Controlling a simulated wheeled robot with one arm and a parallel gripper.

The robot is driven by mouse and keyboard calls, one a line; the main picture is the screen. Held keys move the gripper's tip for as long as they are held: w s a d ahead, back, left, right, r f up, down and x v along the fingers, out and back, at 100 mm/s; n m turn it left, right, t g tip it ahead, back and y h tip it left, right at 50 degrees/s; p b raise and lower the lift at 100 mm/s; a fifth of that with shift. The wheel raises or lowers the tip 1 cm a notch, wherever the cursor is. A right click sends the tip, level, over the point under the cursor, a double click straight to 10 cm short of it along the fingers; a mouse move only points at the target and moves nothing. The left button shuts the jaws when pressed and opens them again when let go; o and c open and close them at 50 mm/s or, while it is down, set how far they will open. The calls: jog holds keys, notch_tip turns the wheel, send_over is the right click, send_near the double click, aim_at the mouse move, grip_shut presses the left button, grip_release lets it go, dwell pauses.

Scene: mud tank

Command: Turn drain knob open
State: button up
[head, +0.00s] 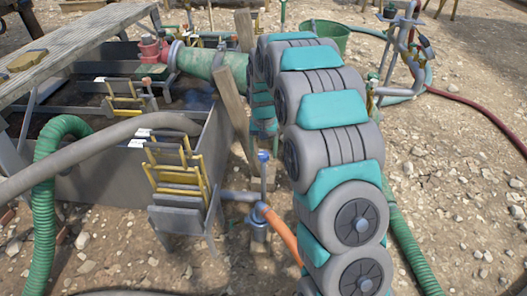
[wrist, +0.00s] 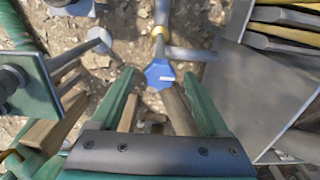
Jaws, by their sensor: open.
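The drain knob (head: 263,156) is a small blue cap on top of an upright grey post beside the tank's right wall. In the wrist view the blue knob (wrist: 160,73) shows from above, a flat-sided cap with a pale bar across it. My gripper (wrist: 161,82) is open, its two green fingers left and right of the knob in the picture. The knob appears centred between the fingertips and slightly past them. I cannot tell the height gap, and I see no contact. In the head view my gripper is hidden behind my arm.
The grey tank (head: 105,177) stands left of the post, with yellow-framed racks (head: 178,170) at its wall. Wooden stakes (head: 232,100) lean close by. An orange hose (head: 280,232) and a grey pipe (head: 238,195) join at the post's foot.

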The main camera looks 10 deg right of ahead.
jog(key=shift+f, duration=0.25)
grip_shut()
dwell(0.5)
